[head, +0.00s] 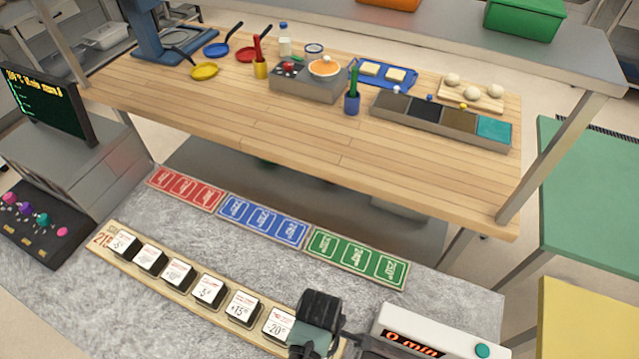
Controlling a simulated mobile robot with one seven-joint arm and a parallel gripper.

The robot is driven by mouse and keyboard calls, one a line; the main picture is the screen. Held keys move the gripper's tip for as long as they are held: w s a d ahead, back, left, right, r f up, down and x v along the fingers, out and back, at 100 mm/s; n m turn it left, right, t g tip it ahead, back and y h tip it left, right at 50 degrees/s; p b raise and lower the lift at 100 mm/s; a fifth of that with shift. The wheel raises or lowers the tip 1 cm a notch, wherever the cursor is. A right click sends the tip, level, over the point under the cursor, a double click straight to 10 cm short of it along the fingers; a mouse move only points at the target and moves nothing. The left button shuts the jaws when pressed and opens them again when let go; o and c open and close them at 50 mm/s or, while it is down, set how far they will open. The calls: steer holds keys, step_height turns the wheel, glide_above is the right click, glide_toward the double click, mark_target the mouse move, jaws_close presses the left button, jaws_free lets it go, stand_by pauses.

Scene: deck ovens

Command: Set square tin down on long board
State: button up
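No object that I can surely call the square tin shows in the head view. A long tan board (186,288) lies slantwise on the grey stone counter at the lower left and middle. It carries a row of black blocks with white printed tops, such as one marked +15 (241,306). My gripper (318,308), a dark shape at the bottom middle, is over or beside the board's right end. Its fingertips are not clear, and whether it holds anything cannot be told. It hides part of the board's right end.
Red (186,187), blue (262,219) and green (357,257) card strips lie behind the board. A white timer box (440,335) stands right of my gripper. A dark screen (45,103) stands left. A wooden table (270,130) with pans and food lies beyond.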

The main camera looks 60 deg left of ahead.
steer(key=shift+f, duration=0.3)
steer(key=shift+f, duration=0.15)
steer(key=o, duration=1.5)
